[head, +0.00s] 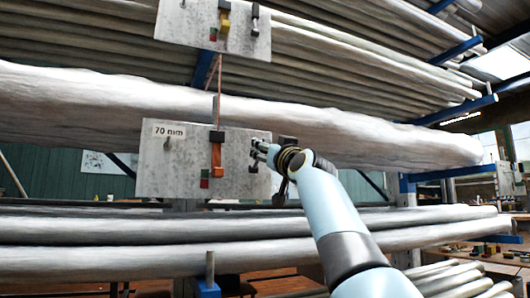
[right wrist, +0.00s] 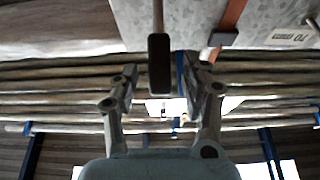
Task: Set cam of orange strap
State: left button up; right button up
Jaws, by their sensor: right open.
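The orange strap (head: 216,154) hangs down the front of the lower grey plate (head: 180,182) labelled 70 mm. A dark block (head: 217,137) sits at its top and a brown end piece (head: 217,170) at its bottom. My right gripper (head: 258,152) is open at the plate's right side, right of the strap. In the right wrist view a dark handle on a thin rod (right wrist: 159,64) lies between its open fingers (right wrist: 158,88), with gaps on both sides. My left gripper is out of view.
A red and green marker (head: 205,178) is on the plate, left of the strap. An upper plate (head: 180,22) carries a yellow strap (head: 224,20) and a dark handle (head: 255,14). Long wrapped pipes (head: 90,105) on blue rack arms (head: 455,110) lie behind.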

jog(key=shift+x, duration=1.35)
jog(key=shift+c, duration=0.4)
grip_shut()
